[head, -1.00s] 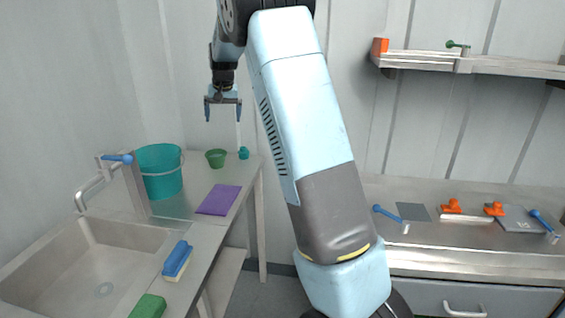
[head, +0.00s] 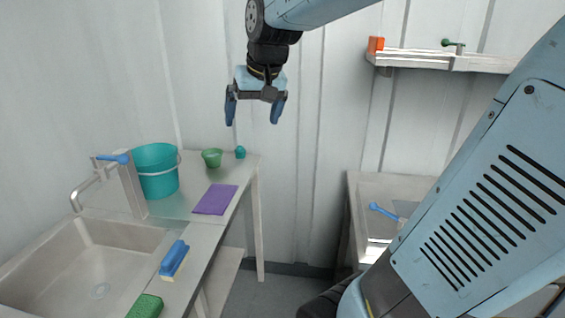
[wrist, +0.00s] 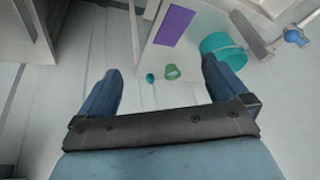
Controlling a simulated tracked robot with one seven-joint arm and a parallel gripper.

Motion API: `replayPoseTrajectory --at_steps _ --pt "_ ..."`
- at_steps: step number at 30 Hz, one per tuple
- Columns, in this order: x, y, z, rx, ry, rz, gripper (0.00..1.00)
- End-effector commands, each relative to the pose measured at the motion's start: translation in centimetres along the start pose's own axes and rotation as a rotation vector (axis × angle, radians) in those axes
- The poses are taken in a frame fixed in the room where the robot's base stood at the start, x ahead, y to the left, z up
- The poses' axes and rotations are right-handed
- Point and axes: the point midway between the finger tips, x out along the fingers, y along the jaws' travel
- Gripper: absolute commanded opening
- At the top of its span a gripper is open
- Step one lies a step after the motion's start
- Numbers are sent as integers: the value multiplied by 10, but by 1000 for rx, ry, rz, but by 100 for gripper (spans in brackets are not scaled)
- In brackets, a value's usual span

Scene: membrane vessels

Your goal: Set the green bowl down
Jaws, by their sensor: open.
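The green bowl (head: 212,158) stands upright on the back part of the sink counter (head: 177,208), between the teal bucket and a small teal item. The bowl also shows in the wrist view (wrist: 172,72), between and beyond my fingers. My gripper (head: 255,115) is open and empty, fingers pointing down. It is raised in the air, above and to the right of the bowl, and apart from it. My gripper (wrist: 160,85) also shows spread in the wrist view.
A teal bucket (head: 156,172), a small teal item (head: 240,152), a purple cloth (head: 215,199), a blue brush (head: 174,259) and a green sponge (head: 146,306) are on the counter around the sink (head: 95,262). A wall shelf (head: 430,60) is at upper right.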

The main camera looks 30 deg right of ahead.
Motion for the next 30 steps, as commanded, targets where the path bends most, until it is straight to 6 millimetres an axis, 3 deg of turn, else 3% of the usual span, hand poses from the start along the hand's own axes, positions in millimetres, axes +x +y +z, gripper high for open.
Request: replayPoseTrajectory --at_steps 1,6,13,19,30 --pt "-6 0 19 -10 11 3 100" --pt "-16 2 77 -51 35 21 100" --pt "-15 5 136 -93 60 49 100" --pt "-13 12 155 -106 67 61 100" --pt "-13 12 155 -107 67 61 100"
